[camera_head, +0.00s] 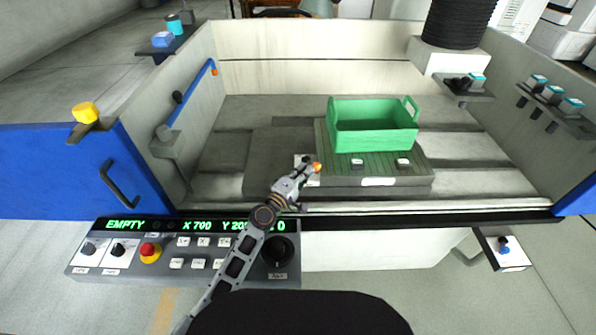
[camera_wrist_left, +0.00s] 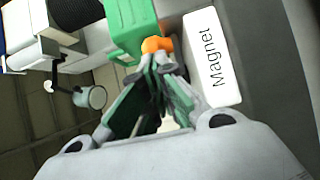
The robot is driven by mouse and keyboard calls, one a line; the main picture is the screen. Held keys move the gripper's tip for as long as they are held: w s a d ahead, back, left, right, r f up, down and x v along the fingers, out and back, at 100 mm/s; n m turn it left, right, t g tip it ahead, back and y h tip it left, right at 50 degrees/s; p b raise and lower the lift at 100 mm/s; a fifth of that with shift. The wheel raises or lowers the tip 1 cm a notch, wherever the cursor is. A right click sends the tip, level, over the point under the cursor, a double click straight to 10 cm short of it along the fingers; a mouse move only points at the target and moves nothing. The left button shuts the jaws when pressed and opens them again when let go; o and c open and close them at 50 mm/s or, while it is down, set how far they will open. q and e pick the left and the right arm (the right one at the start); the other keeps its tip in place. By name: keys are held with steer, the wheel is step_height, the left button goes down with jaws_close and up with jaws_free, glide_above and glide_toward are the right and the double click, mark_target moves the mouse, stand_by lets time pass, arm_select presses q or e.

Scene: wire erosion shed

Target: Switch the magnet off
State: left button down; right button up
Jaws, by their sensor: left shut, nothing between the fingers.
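The magnet is a low grey block with a green, grooved top (camera_head: 340,170) on the bed of the machine tank. An orange knob (camera_head: 317,167) shows at its left end, and also in the wrist view (camera_wrist_left: 157,44). My left gripper (camera_head: 309,163) is shut and empty, its fingertips right at the orange knob; I cannot tell whether they touch it. In the wrist view the shut fingertips (camera_wrist_left: 160,62) point at the knob, beside a white plate (camera_wrist_left: 212,62) reading "Magnet". The knob's lower part is hidden by the fingers. My right gripper is not in view.
A green crate (camera_head: 372,135) stands on the magnet's back part. Small white blocks (camera_head: 403,162) sit on its front. The tank's front edge (camera_head: 430,214) and a control panel (camera_head: 190,250) reading "EMPTY" lie below my arm. The bed's left part is clear.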

arm_select(q)
steer(key=shift+d, duration=0.5)
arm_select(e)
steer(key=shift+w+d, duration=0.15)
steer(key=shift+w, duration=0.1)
arm_select(q)
steer(key=shift+d, duration=0.1)
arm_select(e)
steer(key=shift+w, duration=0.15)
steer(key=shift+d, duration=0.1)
arm_select(q)
steer(key=v, duration=0.7)
steer(key=shift+s, duration=0.25)
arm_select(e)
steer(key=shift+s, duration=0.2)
arm_select(q)
steer(key=shift+r, duration=0.1)
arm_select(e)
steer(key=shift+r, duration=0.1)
arm_select(q)
step_height(320, 180, up, 9)
steer(key=p, duration=0.9)
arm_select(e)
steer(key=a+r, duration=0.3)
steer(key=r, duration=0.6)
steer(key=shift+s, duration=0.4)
